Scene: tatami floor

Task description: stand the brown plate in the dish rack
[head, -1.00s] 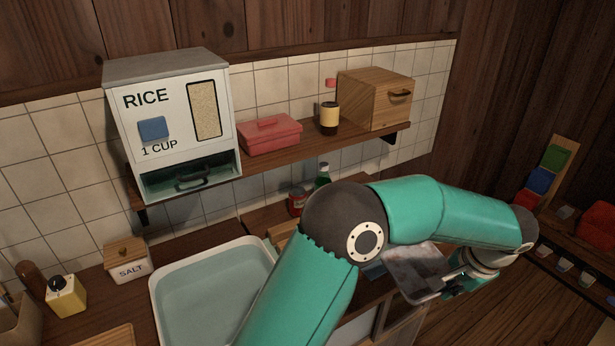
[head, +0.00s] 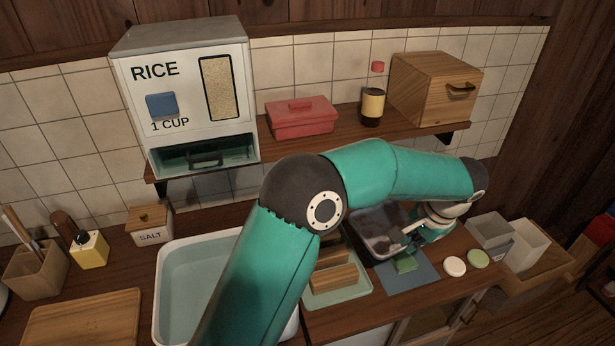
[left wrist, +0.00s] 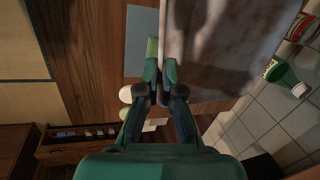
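My left gripper (head: 432,228) is over the right part of the counter. In the left wrist view its two fingers (left wrist: 160,88) are close together on the edge of a large, flat, mottled brown-grey piece (left wrist: 215,45), which I take for the brown plate. In the head view this piece (head: 378,228) looks dark, squarish and light-rimmed, tilted beside the gripper; my arm hides part of it. A pale green tray with wooden slats (head: 345,296), likely the dish rack, stands left of the plate, partly behind my arm. My right gripper is not in view.
A blue mat (head: 412,278) with a green sponge (head: 404,263) lies below the gripper. White (head: 455,267) and green (head: 478,259) round pieces lie to its right. A water-filled basin (head: 190,280) is left. A red can (left wrist: 303,27) and bottle (left wrist: 276,70) stand near the tiles.

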